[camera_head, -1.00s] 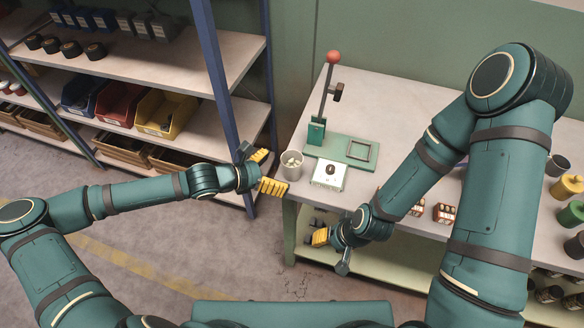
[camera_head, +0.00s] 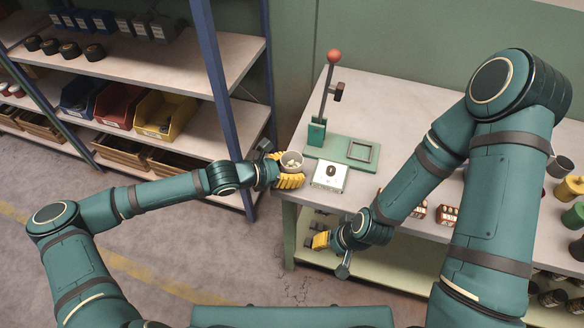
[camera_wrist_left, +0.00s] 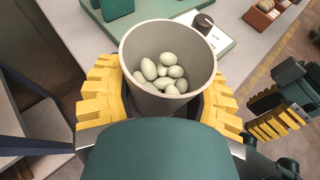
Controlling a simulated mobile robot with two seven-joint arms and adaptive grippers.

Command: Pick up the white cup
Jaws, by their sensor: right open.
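The white cup (camera_head: 299,167), pale grey-white and holding several light nut-like pieces (camera_wrist_left: 160,74), stands upright at the left edge of the workbench. My left gripper (camera_head: 287,169) is around the cup. In the left wrist view the cup (camera_wrist_left: 145,101) sits between its yellow fingers, one on each side. The fingers are very near the cup wall; whether they press on it I cannot tell, and the cup's base is hidden. My right gripper (camera_head: 330,248) is open and empty, in front of the bench and lower than its top.
Right of the cup are a white scale (camera_head: 329,177) with a dark part on it and a green lever press (camera_head: 317,132) with a red knob. Shelves with bins (camera_head: 165,115) stand at the left. Several coloured cups (camera_head: 570,187) are at the far right.

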